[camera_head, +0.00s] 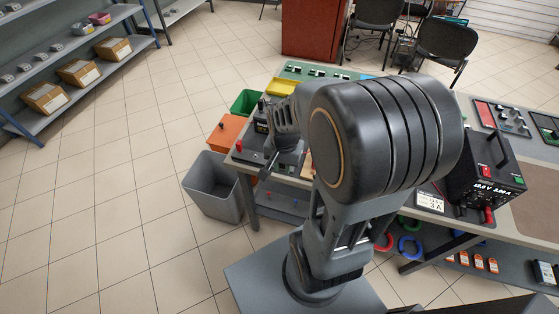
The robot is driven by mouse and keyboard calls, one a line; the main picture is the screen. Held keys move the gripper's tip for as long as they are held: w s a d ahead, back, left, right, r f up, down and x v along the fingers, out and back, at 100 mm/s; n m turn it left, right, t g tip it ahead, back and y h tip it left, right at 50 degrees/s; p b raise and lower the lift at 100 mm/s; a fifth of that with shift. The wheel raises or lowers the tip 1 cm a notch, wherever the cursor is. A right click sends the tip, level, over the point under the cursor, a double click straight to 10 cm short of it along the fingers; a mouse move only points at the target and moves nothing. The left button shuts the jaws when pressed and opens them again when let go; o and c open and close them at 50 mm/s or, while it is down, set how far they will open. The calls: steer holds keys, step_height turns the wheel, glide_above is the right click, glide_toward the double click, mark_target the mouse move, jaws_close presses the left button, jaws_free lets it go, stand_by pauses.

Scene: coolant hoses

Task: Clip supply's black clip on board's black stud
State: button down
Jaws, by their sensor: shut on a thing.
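My gripper (268,166) points down over the left end of the bench. It looks shut on a dark, narrow thing, which I take for the black clip; its outline is hard to make out at this size. Below it lies a dark grey board (250,157) with a red stud (239,146) at its left corner. The black stud is not clear, and my arm hides the board's right side. The supply (486,178), a black box with a lit display, stands on the right part of the bench. A red clip or terminal (488,215) shows at its front.
My arm covers the middle of the bench. A label card (430,203) lies left of the supply. A yellow bin (282,87), a green bin (246,102) and an orange bin (222,133) are at the bench's left end, with a grey waste bin (213,187) on the floor.

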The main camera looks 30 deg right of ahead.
steer(key=shift+s+r+p, duration=0.2)
steer(key=shift+r+p, duration=0.1)
steer(key=shift+r, duration=0.15)
steer(key=shift+r+p, duration=1)
steer(key=shift+r, duration=0.1)
steer(key=shift+d+f, duration=0.1)
steer(key=shift+w+d+f, duration=0.1)
steer(key=shift+w+d, duration=0.05)
steer(key=w+d+f+b, duration=0.2)
steer(key=d, duration=0.4)
steer(key=w+d+f+b, duration=0.2)
steer(key=w+d+f, duration=0.1)
steer(key=d, duration=0.4)
steer(key=w+d+f+b, duration=0.2)
steer(key=d+f, duration=0.1)
steer(key=d, duration=0.3)
steer(key=shift+w+d+f, duration=0.2)
steer(key=shift+w+d, duration=0.1)
steer(key=shift+d, duration=0.05)
step_height(320, 180, down, 3)
steer(key=b, duration=0.2)
steer(key=shift+a+b, duration=0.15)
steer(key=shift+b, duration=0.15)
steer(key=shift+f+b, duration=0.7)
steer(key=shift+f, duration=0.4)
steer(key=shift+f, duration=0.1)
